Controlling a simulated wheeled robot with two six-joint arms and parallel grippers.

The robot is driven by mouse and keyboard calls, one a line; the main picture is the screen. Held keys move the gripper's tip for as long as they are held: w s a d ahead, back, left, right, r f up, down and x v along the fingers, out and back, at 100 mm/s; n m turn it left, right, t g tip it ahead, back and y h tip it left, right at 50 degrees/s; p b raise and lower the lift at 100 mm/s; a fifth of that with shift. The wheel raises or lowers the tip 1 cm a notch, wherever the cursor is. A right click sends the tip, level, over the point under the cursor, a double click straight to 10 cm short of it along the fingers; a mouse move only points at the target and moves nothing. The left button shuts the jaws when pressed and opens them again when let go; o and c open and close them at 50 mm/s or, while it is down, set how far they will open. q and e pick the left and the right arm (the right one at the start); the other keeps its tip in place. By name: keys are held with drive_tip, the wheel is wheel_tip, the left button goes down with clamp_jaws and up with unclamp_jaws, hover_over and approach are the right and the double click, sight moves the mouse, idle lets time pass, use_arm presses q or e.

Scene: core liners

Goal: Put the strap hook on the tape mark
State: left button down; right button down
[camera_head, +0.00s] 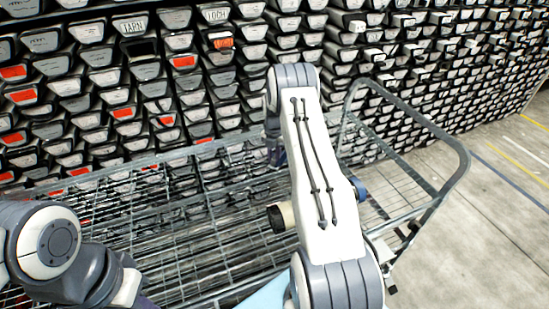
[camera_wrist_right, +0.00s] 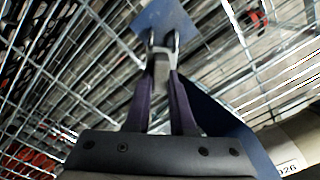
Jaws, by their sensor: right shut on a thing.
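The strap hook (camera_wrist_right: 161,68) looks like a small grey metal piece in the right wrist view. My right gripper (camera_wrist_right: 160,82) is shut on it, with its two dark purple fingers converging on either side. Two thin prongs stick up beyond the grey piece, in front of a flat blue square (camera_wrist_right: 166,18) that may be the tape mark. I cannot tell whether the hook touches it. In the head view my right arm's white link covers the middle and hides most of the gripper and the hook. Only links of my left arm show at the lower left.
A wire mesh trolley (camera_head: 190,230) with a raised tubular handle (camera_head: 440,140) fills the middle. Racks of labelled trays (camera_head: 130,80) stand behind it. A cream and black cylinder (camera_head: 281,216) shows beside my right arm. Concrete floor (camera_head: 490,230) is open at the right.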

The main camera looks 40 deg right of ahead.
drive_tip(key=shift+f, duration=0.15)
drive_tip(key=c, duration=0.8)
unclamp_jaws()
drive_tip(key=shift+o, duration=0.2)
